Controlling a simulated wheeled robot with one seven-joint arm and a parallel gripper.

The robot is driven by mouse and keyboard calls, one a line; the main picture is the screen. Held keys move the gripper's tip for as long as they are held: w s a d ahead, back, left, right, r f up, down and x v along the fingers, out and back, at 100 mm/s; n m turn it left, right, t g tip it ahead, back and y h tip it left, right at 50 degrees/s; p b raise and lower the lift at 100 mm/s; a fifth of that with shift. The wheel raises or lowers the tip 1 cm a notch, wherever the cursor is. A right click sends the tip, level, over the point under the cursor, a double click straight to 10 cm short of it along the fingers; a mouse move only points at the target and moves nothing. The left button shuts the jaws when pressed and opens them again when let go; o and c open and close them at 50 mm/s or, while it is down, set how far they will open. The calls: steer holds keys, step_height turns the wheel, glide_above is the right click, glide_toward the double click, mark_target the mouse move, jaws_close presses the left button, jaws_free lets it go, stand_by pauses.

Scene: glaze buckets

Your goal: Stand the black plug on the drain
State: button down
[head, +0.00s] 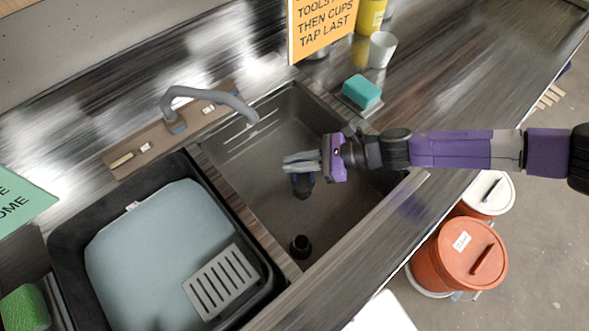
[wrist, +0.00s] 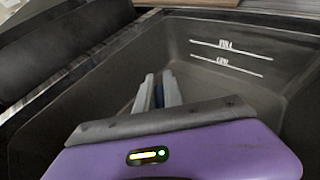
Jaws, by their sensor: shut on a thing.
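My gripper (head: 302,162) is inside the sink basin (head: 262,195), reaching in from the right. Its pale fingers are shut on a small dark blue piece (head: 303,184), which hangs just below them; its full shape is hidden. In the wrist view a dark blue strip shows between the fingers (wrist: 157,92). A black, short, round piece (head: 300,246) with a darker top is at the basin's lower end, apart from my gripper; it looks like the black plug. I cannot make out the drain clearly; the fingers and held piece cover part of the floor.
A grey tap (head: 205,92) arches over the basin's back left. A teal sponge (head: 362,91) and white cup (head: 381,50) are behind right. Orange bucket (head: 460,256) is below the counter.

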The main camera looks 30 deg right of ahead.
mark_target(297, 180)
steer(key=shift+f, duration=2.2)
steer(key=shift+f, duration=0.1)
steer(key=c, duration=1.5)
jaws_free()
steer(key=shift+r, duration=0.2)
steer(key=shift+s+d, duration=0.15)
steer(key=shift+d, duration=0.2)
steer(key=b+v, duration=0.1)
steer(key=v, duration=0.5)
steer(key=shift+s+d+r, duration=0.2)
steer(key=shift+s+d, duration=0.05)
